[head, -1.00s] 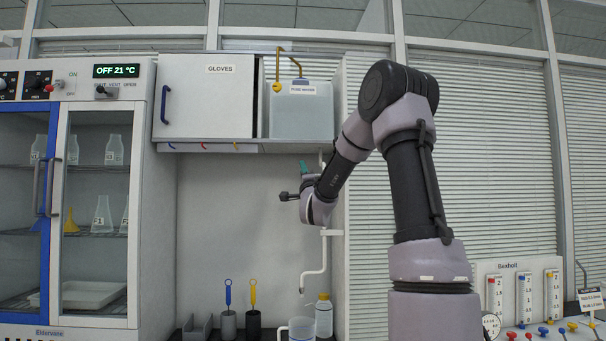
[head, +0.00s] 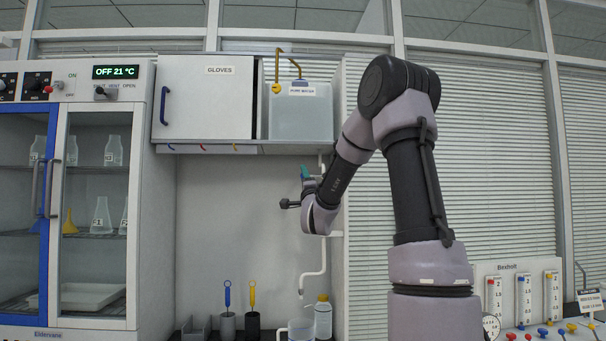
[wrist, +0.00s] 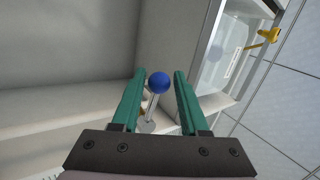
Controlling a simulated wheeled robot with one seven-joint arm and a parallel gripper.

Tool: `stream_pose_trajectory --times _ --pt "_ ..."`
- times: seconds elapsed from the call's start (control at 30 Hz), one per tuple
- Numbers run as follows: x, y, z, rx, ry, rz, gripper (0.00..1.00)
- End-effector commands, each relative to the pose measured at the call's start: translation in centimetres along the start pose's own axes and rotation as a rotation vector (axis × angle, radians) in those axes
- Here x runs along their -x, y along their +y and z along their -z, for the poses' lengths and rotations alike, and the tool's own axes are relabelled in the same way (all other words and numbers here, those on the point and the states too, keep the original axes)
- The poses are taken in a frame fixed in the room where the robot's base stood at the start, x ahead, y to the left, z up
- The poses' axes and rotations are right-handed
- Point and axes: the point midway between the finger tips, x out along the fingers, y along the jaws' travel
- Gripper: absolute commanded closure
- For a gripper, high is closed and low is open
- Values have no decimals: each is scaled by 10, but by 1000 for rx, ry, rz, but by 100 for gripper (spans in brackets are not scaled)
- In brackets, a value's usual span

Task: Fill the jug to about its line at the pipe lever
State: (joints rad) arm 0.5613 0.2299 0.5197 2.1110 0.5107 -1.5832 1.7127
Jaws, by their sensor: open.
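The pipe lever (wrist: 152,106) is a pale stem with a blue ball on its end, seen in the wrist view. My gripper (wrist: 160,74) is open, with one green finger on each side of the blue ball; I cannot tell whether either touches it. In the head view my gripper (head: 305,173) is in front of the white pipe, just below the cabinet, and the lever is hidden. The white pipe (head: 314,280) runs down and bends left to a spout. The jug (head: 300,330) stands below the spout, cut off by the bottom edge; its line and water level cannot be seen.
A pure water tank (head: 300,118) sits above on the shelf beside the gloves cabinet (head: 205,97). A capped bottle (head: 323,318) stands close right of the jug. Two cups with blue and yellow handled tools (head: 253,322) stand to the left.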

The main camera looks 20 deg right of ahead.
Motion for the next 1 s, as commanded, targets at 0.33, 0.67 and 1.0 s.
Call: stream_pose_trajectory --times 0.33,0.67,1.0 --pt "64 0 0 1 -1 -2 56" --pt "75 0 0 0 1 1 56" --pt "75 0 0 0 1 0 56"
